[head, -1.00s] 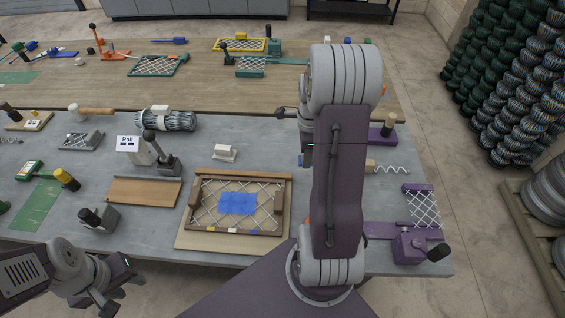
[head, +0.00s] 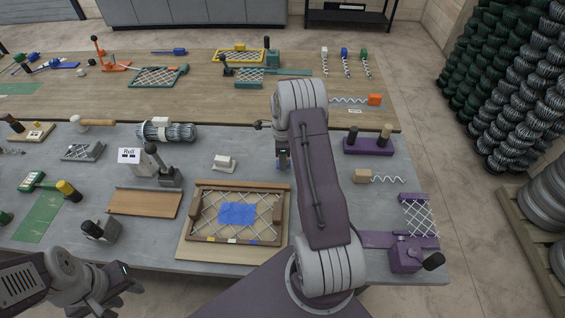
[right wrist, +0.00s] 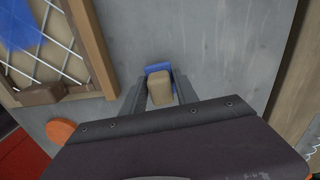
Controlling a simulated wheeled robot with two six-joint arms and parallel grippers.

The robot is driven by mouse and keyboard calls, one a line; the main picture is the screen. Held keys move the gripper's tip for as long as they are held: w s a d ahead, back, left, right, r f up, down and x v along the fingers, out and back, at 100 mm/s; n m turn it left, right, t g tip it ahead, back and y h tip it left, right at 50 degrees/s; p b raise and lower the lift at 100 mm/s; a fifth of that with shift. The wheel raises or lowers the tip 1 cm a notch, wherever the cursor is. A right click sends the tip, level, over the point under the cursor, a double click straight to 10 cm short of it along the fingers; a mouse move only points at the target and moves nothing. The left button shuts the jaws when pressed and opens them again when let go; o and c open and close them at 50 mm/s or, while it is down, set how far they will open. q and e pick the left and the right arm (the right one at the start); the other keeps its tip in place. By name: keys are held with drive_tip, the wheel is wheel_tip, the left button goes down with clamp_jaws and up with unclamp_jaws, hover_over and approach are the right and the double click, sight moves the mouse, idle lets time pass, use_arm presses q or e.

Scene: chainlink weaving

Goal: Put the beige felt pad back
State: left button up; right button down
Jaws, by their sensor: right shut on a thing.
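The beige felt pad (right wrist: 160,93) shows in the right wrist view as a small rounded block between the fingers of my right gripper (right wrist: 161,84), which is shut on it. A blue piece (right wrist: 158,69) lies just beyond the pad's far end; I cannot tell whether they touch. My left gripper (head: 120,293) is at the lower left, open and empty, in front of the table edge.
A wooden frame with mesh (head: 276,218) and a blue patch lies left of my right arm. A small white block (head: 223,163) stands behind it. A purple stand (head: 369,147), a wooden block with wire (head: 362,176) and a purple clamp (head: 406,254) lie to the right.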

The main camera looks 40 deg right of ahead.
wheel_tip(320, 180, down, 2)
drive_tip(key=shift+f+p, duration=0.1)
drive_tip(key=shift+p, duration=0.35)
drive_tip(key=shift+f, duration=0.15)
drive_tip(key=shift+f+b, duration=0.25)
drive_tip(key=shift+b, duration=0.1)
drive_tip(key=c, duration=0.9)
unclamp_jaws()
drive_tip(key=shift+c, duration=0.2)
